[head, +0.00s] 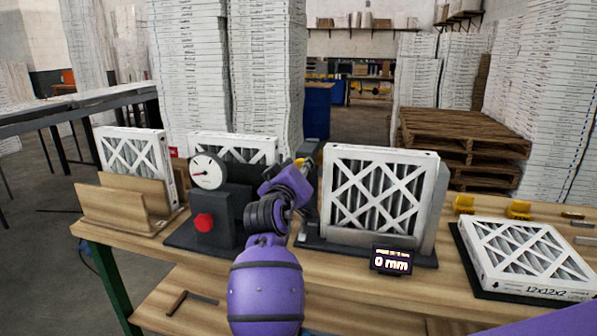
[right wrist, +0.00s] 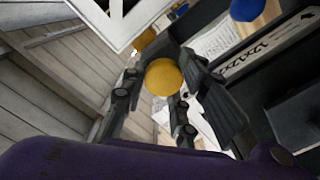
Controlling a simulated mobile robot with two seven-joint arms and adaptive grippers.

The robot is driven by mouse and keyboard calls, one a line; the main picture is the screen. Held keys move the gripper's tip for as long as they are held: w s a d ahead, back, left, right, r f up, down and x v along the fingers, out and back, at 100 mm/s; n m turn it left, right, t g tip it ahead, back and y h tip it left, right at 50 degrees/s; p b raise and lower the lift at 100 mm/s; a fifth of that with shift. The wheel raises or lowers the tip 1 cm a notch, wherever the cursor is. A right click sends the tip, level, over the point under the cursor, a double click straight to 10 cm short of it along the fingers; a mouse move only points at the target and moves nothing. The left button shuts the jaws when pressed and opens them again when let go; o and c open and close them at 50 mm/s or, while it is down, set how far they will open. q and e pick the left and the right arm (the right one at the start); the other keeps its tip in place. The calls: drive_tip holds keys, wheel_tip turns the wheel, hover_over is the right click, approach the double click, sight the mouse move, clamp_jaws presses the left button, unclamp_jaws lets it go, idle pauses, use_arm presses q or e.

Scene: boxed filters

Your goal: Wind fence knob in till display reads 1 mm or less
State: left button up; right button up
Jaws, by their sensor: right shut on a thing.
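The yellow fence knob (right wrist: 164,77) sits between the fingers of my right gripper (right wrist: 160,92) in the right wrist view. In the head view my right gripper (head: 302,178) is at the dark fixture left of the upright white-framed filter (head: 377,195); it is shut on the knob, mostly hidden there by the gripper. The small black display (head: 393,260) in front of that filter reads 0 mm. The filter stands upright on a dark base. My left gripper is not in view.
Left of my arm stand a dark unit with a round gauge (head: 208,170) and a red button (head: 204,222). A wooden holder (head: 125,208) holds another filter at far left. A filter (head: 525,258) lies flat at right. Yellow pieces (head: 518,209) lie behind it.

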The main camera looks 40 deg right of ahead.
drive_tip(key=shift+s+d+r+m, duration=0.1)
drive_tip(key=shift+r+m, duration=0.4)
drive_tip(key=shift+m, duration=0.2)
drive_tip(key=o, duration=1)
drive_tip(key=shift+s+d, duration=0.15)
drive_tip(key=shift+f, duration=0.15)
drive_tip(key=shift+f, duration=0.15)
drive_tip(key=v, duration=0.7)
drive_tip(key=shift+a, duration=0.35)
